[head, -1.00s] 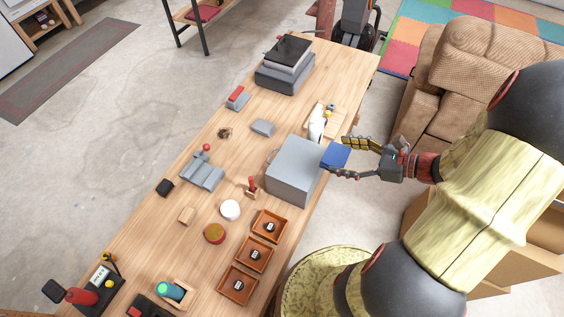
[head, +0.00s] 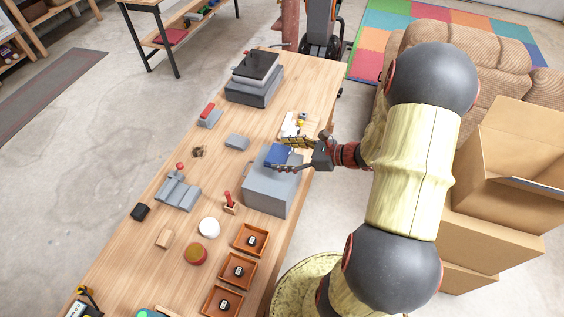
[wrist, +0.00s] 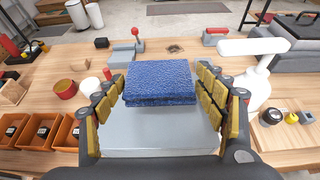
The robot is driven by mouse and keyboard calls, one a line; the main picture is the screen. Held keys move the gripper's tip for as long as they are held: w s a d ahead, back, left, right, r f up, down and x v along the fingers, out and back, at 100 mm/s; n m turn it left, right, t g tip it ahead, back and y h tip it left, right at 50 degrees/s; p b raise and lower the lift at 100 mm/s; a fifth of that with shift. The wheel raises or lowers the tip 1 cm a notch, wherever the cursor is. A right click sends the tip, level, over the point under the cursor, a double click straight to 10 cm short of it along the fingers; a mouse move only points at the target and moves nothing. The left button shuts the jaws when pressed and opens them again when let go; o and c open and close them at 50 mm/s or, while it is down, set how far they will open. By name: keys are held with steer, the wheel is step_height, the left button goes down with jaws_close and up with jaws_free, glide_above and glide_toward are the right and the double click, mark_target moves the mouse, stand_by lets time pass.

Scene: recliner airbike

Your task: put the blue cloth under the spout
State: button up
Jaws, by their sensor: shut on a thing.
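The blue cloth (wrist: 160,82) is a thick folded pad, held between the yellow-padded fingers of my gripper (wrist: 165,100). In the head view the cloth (head: 277,154) is over the top of the grey box, with my gripper (head: 292,157) reaching in from the right. I cannot tell if the cloth touches the box. A white stand with a sideways arm, likely the spout (wrist: 256,47), is right of the gripper in the wrist view. In the head view it is partly hidden behind the gripper.
The grey box (head: 268,194) stands at the table's right edge. Small items lie on a wooden board (wrist: 292,135) by the white stand. Wooden trays (head: 250,240), a white jar (head: 209,228), a red-knobbed lever (head: 178,192) and a grey stacked machine (head: 253,82) are on the table.

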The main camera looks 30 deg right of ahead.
mark_target(282, 160)
steer(key=shift+w+d+f, duration=0.2)
steer(key=shift+w+f, duration=0.7)
steer(key=shift+f, duration=0.25)
steer(key=shift+w+d+f+b, duration=0.15)
steer(key=shift+f+b, duration=0.45)
steer(key=shift+f, duration=1.05)
steer(key=shift+f, duration=0.1)
steer(key=o, duration=1.1)
